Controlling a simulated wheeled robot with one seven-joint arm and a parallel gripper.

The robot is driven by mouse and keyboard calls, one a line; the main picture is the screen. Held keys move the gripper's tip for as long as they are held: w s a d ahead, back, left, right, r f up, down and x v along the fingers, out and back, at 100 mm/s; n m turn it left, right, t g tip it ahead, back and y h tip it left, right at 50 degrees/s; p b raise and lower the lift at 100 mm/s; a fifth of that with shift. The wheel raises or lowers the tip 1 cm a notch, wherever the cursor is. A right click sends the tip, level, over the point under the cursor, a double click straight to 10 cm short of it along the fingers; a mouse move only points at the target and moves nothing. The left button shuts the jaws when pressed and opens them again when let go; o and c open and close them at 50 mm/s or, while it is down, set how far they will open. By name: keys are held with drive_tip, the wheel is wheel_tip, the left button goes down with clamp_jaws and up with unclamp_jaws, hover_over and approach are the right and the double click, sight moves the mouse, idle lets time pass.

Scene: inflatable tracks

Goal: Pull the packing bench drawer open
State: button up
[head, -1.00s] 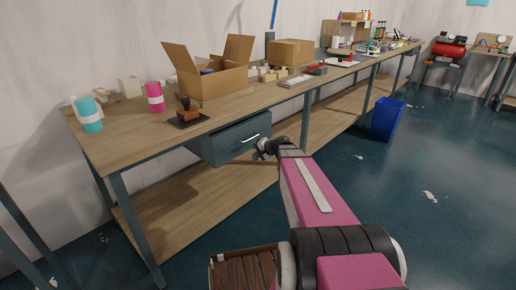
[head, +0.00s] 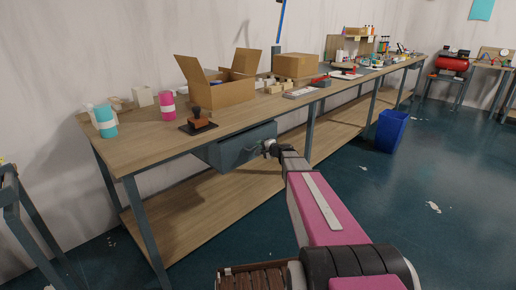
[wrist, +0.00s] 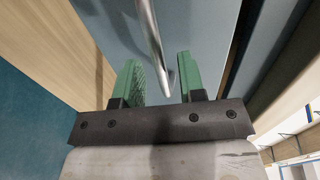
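The packing bench drawer (head: 238,148) is a blue-grey box hung under the wooden bench top; I see no clear gap showing it pulled out. Its front also shows in the wrist view (wrist: 205,25). Its silver bar handle (wrist: 150,38) runs down between my gripper's two green fingers in the wrist view. In the head view my gripper (head: 267,148) is at the drawer front and hides most of the handle. My gripper (wrist: 158,80) is open, with space between the handle and the fingers, most clearly on the left.
The bench top (head: 150,151) carries an open cardboard box (head: 226,88), a stamp on a dark pad (head: 198,122), a pink cup (head: 167,105) and a teal cup (head: 105,121). A lower shelf (head: 205,205) runs beneath. A blue bin (head: 391,131) stands right; floor is open in front.

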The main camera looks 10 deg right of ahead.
drive_tip(key=shift+x, duration=1)
clamp_jaws()
drive_tip(key=shift+s+d, duration=0.1)
drive_tip(key=shift+s, duration=0.05)
